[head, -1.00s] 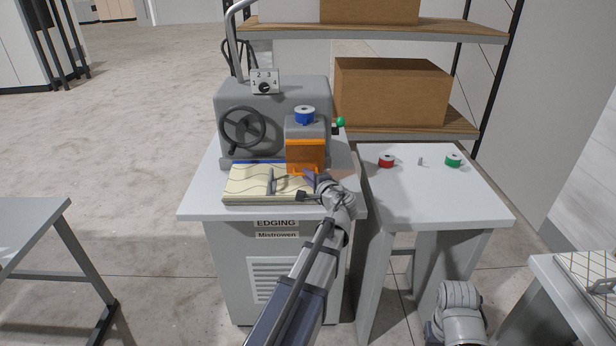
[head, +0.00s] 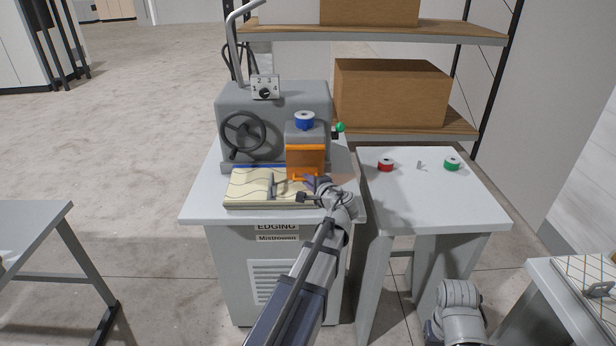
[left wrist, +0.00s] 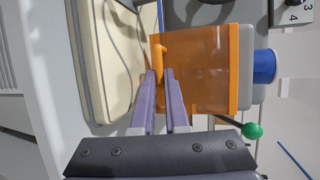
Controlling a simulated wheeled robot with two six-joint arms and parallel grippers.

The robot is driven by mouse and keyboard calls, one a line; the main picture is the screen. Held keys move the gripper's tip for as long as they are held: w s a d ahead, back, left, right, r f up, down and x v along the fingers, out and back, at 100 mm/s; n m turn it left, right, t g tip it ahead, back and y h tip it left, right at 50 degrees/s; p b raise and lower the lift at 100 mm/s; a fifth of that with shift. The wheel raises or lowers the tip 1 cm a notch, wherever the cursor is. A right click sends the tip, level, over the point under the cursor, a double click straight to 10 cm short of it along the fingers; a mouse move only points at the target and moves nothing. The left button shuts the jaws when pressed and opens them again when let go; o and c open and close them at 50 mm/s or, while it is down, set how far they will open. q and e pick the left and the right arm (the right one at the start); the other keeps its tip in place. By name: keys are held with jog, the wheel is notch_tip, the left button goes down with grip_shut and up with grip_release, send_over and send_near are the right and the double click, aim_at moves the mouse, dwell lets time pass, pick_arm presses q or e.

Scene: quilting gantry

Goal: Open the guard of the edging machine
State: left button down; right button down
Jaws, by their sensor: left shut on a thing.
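The edging machine (head: 273,106) is a grey block on a pale cabinet, with a handwheel at its left. Its orange guard (head: 305,158) hangs down at the front right, below a blue spool, and looks lowered. The guard's orange handle (head: 298,178) sticks out at its lower edge. In the left wrist view the guard (left wrist: 205,70) is translucent and the handle (left wrist: 158,58) lies at the fingertips. My left gripper (head: 309,183) is shut on the handle; its purple fingers (left wrist: 160,78) partly hide it. My right gripper is out of view; only part of my right arm shows.
A cream quilted pad (head: 245,187) with a grey handle lies left of the guard. A green-knobbed lever (head: 340,127) sticks out right of the machine head. A side table (head: 430,200) holds red and green spools. A shelf with boxes stands behind.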

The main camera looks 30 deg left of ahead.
pick_arm(q)
jog(key=s+d+r+m+g+h+p, duration=0.2)
jog(key=r+g+h+p, duration=0.5)
jog(key=p, duration=1.8)
jog(key=shift+s+r+m+g, duration=0.4)
jog(key=shift+s+r+g, duration=0.4)
jog(key=shift+r, duration=2.2)
jog(key=shift+w, duration=0.2)
jog(key=c, duration=0.9)
grip_release()
jog(key=shift+w+a+f, duration=0.1)
